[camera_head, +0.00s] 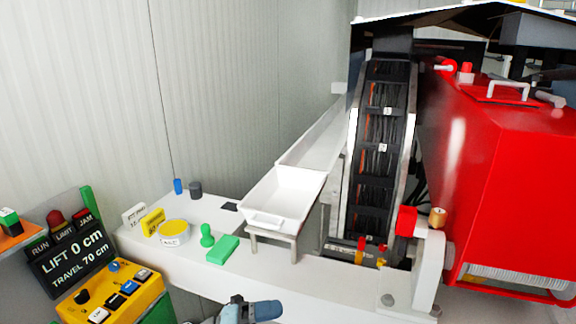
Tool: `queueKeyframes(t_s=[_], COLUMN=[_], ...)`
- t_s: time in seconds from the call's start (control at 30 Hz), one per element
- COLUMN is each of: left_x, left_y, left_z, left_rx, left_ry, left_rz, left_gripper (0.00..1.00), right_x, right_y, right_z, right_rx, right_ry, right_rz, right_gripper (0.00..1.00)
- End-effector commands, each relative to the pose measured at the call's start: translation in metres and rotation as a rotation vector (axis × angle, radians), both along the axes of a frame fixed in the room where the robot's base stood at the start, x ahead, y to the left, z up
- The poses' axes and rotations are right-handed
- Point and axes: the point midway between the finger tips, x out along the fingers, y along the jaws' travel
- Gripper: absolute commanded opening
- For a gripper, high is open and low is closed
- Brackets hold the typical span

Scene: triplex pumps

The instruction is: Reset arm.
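A grey-blue part of one of my arms shows at the bottom edge, left of the middle, below the white bench (320,290). I cannot tell which arm it belongs to. No gripper fingers show, and nothing is seen held. The rest of both arms is out of the picture.
A white tray (283,196) stands beside a black conveyor (384,150) and a red machine (500,160). A green block (222,249), a green stamp (207,236) and a yellow-topped tub (173,233) sit on the bench. A yellow button box (112,292) and a display (72,258) are at left.

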Motion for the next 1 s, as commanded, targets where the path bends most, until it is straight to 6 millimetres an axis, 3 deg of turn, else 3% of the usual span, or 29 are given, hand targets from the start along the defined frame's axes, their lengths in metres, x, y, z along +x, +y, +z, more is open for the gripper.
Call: queueKeyframes(t_s=[0.17, 0.27, 0.4, 0.5, 0.6, 0.77, 1.0], left_x=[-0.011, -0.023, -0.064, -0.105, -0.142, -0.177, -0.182], left_y=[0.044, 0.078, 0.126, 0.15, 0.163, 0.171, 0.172], left_z=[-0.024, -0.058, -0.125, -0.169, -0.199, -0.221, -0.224], left_rx=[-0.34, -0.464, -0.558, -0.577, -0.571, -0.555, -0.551], left_ry=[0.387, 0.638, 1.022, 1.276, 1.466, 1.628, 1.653], left_rz=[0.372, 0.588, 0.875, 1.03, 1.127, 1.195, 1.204], left_gripper=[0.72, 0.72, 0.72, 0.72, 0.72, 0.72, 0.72], right_x=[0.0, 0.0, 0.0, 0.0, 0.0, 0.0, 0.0], right_y=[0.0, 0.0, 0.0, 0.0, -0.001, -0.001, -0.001], right_z=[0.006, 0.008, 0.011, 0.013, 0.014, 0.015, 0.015], right_rx=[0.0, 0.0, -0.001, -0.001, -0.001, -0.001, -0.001], right_ry=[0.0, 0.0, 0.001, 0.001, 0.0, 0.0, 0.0], right_rz=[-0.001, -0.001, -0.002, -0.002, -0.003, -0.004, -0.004], right_gripper=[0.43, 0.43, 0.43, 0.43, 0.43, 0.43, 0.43])
